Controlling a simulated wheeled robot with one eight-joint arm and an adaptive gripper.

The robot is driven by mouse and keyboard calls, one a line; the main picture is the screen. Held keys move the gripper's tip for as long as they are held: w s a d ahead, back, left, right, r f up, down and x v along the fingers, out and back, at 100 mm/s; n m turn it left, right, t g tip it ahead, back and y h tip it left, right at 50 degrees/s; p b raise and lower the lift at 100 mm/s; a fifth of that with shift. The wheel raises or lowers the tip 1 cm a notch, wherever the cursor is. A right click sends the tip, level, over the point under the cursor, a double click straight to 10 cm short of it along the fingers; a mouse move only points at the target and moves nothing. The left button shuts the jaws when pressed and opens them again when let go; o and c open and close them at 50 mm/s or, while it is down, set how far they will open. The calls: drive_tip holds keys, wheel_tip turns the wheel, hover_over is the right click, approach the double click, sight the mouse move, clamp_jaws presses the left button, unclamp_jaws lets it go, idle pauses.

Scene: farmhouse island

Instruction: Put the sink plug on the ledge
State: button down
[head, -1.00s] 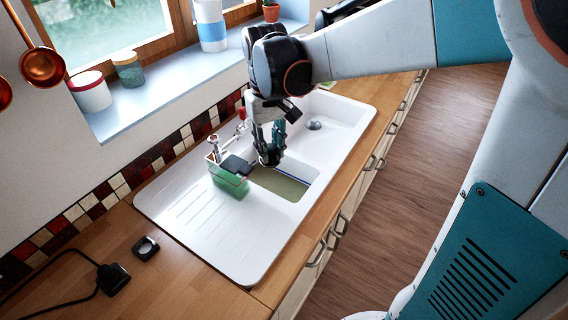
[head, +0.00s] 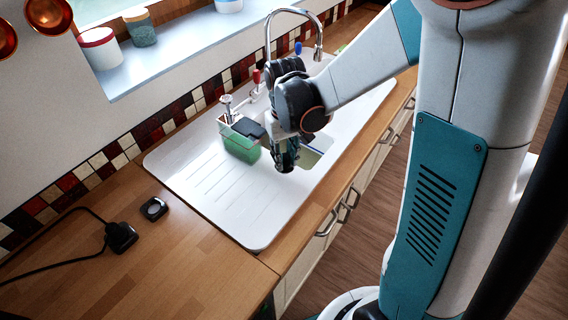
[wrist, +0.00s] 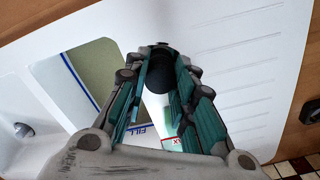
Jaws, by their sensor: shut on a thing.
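My gripper (head: 285,166) points down over the white sink (head: 200,198), around where the drainer meets the bowl. In the wrist view its fingers (wrist: 162,80) are closed around a dark, round black thing, which looks like the sink plug (wrist: 161,76). The fingers hide part of it, and the head view does not show it clearly. The pale blue window ledge (head: 172,65) runs along the wall at the upper left, apart from my gripper.
A tall curved spout (head: 268,35) rises behind. The ledge holds a white pot (head: 101,48) and a jar (head: 140,28). A black puck (head: 153,208) and charger (head: 120,237) lie on the counter.

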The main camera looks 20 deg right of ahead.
sight(285, 164)
drive_tip(key=shift+f+b, duration=0.45)
drive_tip(key=shift+f, duration=1.35)
drive_tip(key=shift+f, duration=0.2)
drive_tip(key=c, duration=1.3)
unclamp_jaws()
drive_tip(key=shift+c, duration=0.2)
drive_tip(key=shift+r, duration=0.1)
